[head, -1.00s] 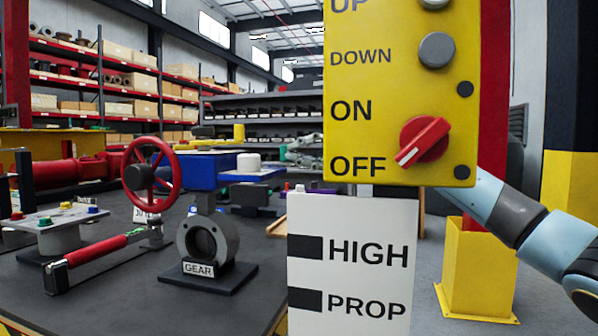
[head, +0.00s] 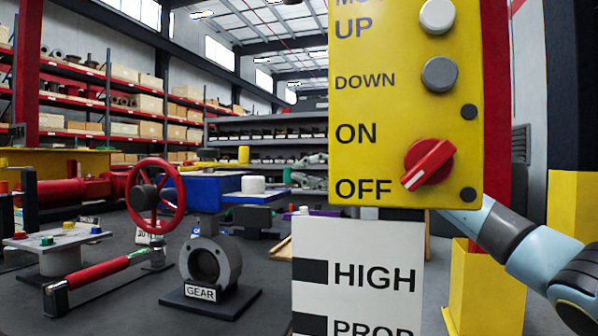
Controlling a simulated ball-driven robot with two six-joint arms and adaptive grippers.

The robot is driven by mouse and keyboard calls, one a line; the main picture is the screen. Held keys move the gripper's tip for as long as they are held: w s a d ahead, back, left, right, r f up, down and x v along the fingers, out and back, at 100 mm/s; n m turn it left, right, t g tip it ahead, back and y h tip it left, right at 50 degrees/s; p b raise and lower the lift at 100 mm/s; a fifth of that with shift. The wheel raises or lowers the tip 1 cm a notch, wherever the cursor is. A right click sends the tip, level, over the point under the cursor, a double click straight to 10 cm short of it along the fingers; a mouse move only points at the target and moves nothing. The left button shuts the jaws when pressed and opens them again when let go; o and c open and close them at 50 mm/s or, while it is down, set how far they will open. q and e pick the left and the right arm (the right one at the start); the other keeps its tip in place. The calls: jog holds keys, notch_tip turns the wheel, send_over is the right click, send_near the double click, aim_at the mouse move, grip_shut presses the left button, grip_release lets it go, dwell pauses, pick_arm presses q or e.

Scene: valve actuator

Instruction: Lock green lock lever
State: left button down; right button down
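The valve actuator stand on the bench has a red handwheel (head: 156,198), a blue body (head: 208,184) and a grey ring marked GEAR (head: 207,262). My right arm comes in from the right and passes behind the yellow panel, which hides much of it. A small grey jointed shape (head: 312,172) shows left of the panel; I cannot tell whether it is my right gripper. My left gripper is not in view.
The yellow panel (head: 390,110) with grey buttons and a red knob (head: 428,164) stands close in front. A white HIGH/PROP sign (head: 355,240) is below it. A red-handled bar (head: 97,280) lies on the dark bench. A yellow post base (head: 487,290) stands at right.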

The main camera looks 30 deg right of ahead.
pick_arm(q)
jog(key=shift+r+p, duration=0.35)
pick_arm(e)
jog(key=shift+w+d, duration=0.1)
jog(key=shift+w, duration=0.35)
jog(key=shift+d, duration=0.15)
dwell(0.7)
